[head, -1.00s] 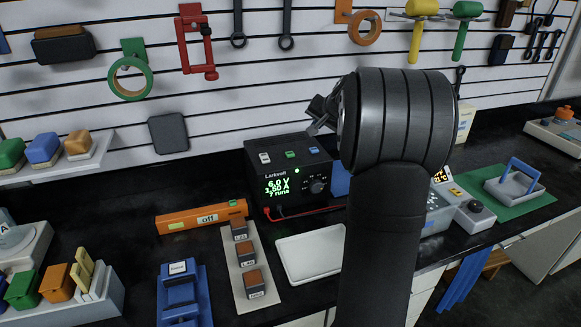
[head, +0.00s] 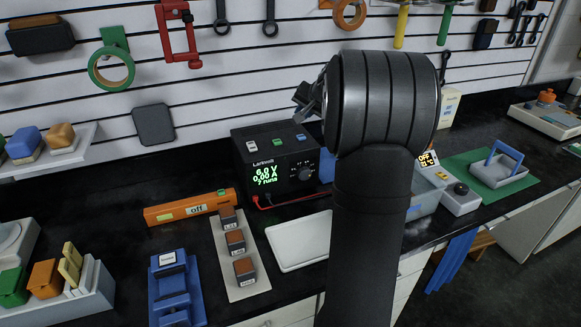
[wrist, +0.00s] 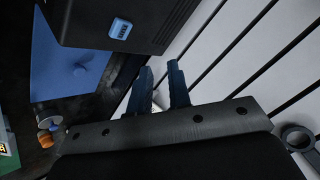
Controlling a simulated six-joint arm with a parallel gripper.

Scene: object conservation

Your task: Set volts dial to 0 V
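The black Larkvolt power supply (head: 243,161) stands on the bench against the slatted wall. Its green display (head: 265,176) reads 6.0 V, 0.00 A and 7 runs. A dark round dial (head: 305,174) with small marks around it is on the right of its front; which way it points is too small to tell. My gripper (head: 305,99) is above and behind the power supply's top, apart from the dial. In the wrist view my gripper (wrist: 161,91) has its two fingers apart with nothing between them. A dark box (wrist: 100,22) with a blue part is close by there.
White, green and blue switches (head: 277,142) sit on the power supply's top. Red and black leads run from its front. An orange "off" bar (head: 172,213), a strip of brown-topped blocks (head: 220,235) and an empty white tray (head: 299,245) lie in front.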

